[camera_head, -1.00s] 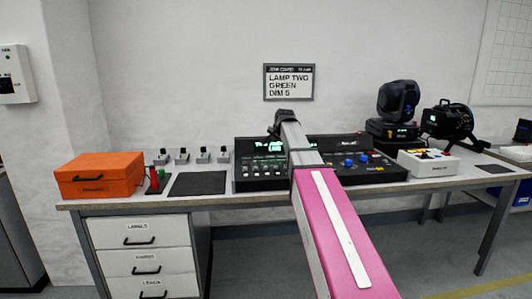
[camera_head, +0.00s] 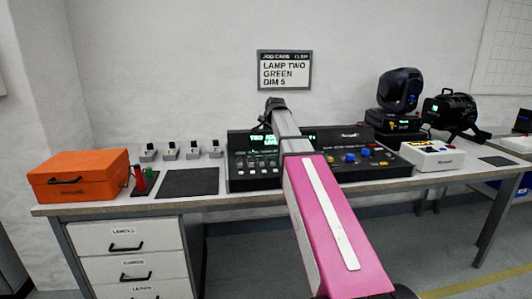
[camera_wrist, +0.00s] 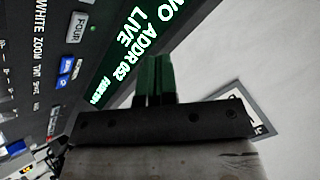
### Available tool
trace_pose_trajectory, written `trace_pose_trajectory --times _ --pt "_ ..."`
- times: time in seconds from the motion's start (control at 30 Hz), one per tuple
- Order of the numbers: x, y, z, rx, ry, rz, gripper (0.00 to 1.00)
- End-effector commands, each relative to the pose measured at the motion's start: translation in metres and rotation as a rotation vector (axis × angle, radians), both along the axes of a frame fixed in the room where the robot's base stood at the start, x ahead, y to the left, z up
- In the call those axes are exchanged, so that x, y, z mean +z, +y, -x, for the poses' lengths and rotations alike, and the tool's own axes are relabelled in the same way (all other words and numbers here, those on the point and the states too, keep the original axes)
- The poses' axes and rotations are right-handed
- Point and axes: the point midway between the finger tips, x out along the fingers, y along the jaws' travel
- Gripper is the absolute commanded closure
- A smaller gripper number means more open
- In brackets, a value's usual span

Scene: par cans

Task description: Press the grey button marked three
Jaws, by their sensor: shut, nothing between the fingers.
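The black lighting console (camera_head: 240,181) stands on the bench, with rows of small buttons and a lit green display. In the wrist view the console (camera_wrist: 22,95) fills the left side, with a grey button marked FOUR (camera_wrist: 77,27) near the top and a green display (camera_wrist: 130,50) reading partly "ADDR 052 LIVE". I cannot make out a button marked three in either view. My gripper (camera_wrist: 155,62) is shut and empty, its fingertips over the display's edge, to the right of the FOUR button in the wrist view. In the head view my arm hides part of the console.
A job card (camera_head: 285,70) on the wall reads "LAMP TWO GREEN DIM 5". An orange box (camera_head: 80,174) and a dark mat (camera_head: 188,183) lie left of the console. A white button box (camera_head: 432,156) and black lamps (camera_head: 400,92) stand to the right.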

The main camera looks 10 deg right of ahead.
Motion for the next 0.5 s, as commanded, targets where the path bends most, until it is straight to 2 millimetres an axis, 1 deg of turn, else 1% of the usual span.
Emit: trace_pose_trajectory --times 0.5 --pt "-0.063 0.0 0.001 0.001 0.002 0.0 1.0"
